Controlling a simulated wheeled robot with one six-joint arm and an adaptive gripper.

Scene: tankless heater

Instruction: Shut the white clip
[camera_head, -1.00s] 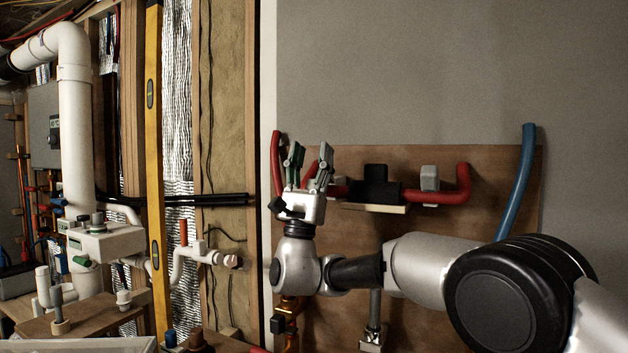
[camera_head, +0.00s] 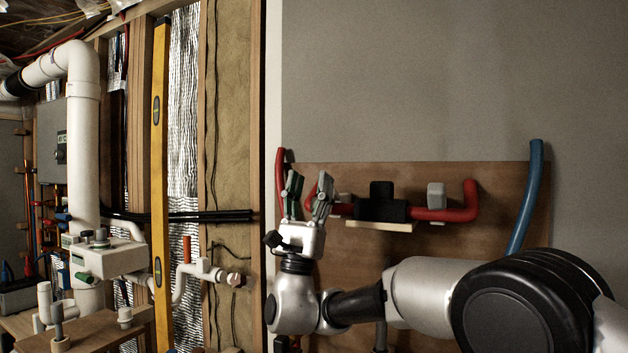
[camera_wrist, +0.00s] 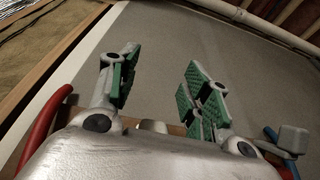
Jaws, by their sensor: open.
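Two pale clip-like pieces show on the red pipe in the head view, and I cannot tell which is the white clip. One pale piece (camera_head: 436,197) stands upright right of a black block; the other (camera_head: 345,198) is small and partly hidden just right of my gripper. My gripper (camera_head: 308,185) points up, open and empty, in front of the pipe's left part. In the wrist view my gripper (camera_wrist: 163,72) has its green-padded fingers apart. A pale piece (camera_wrist: 292,138) shows right of them, and another (camera_wrist: 151,127) low between them.
The red pipe (camera_head: 465,214) and black block (camera_head: 381,203) are on a brown board (camera_head: 480,250). A blue pipe (camera_head: 527,195) rises at its right. A yellow level (camera_head: 160,150) and white pipework (camera_head: 84,140) stand left. The grey wall above is clear.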

